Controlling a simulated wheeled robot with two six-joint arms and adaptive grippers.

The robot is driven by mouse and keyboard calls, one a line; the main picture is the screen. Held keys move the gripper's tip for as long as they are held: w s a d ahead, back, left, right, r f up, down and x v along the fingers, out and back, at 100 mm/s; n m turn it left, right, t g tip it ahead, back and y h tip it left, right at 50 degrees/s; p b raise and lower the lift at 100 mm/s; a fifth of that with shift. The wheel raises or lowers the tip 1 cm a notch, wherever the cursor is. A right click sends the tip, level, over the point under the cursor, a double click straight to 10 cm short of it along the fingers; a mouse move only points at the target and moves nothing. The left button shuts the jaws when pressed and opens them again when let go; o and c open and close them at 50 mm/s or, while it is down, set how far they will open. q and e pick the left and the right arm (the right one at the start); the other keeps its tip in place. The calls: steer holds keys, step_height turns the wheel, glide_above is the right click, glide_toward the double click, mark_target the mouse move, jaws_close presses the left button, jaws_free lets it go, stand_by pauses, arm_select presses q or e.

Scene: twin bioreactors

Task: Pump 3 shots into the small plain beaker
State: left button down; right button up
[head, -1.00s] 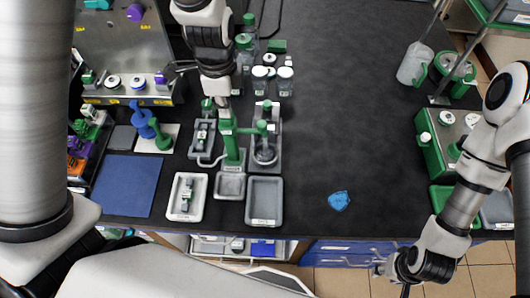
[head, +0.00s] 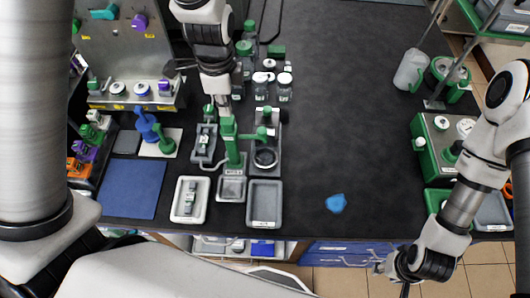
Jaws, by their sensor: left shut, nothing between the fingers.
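A green pump stand (head: 233,160) rises from a small grey tray near the middle of the bench. My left gripper (head: 223,103) points down just above the top of the stand, shut and empty, and hides part of it. I cannot tell whether it touches the stand. A clear round vessel (head: 265,158), possibly the small plain beaker, sits on a grey base right of the stand, beside a green-topped part. Its contents and markings are too small to tell. My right gripper (head: 402,285) hangs low at the bottom right, off the bench, and its fingers are unclear.
Several lidded jars (head: 262,88) stand behind the pump. A white tray (head: 176,215) and a grey tray (head: 264,220) lie in front. A blue mat (head: 130,189) is at left, and a blue piece (head: 336,203) lies right. The bench's right half is mostly clear.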

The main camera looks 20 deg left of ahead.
stand_by(0.3)
arm_select(q)
step_height(320, 180, up, 6)
steer(key=p, duration=0.5)
stand_by(0.3)
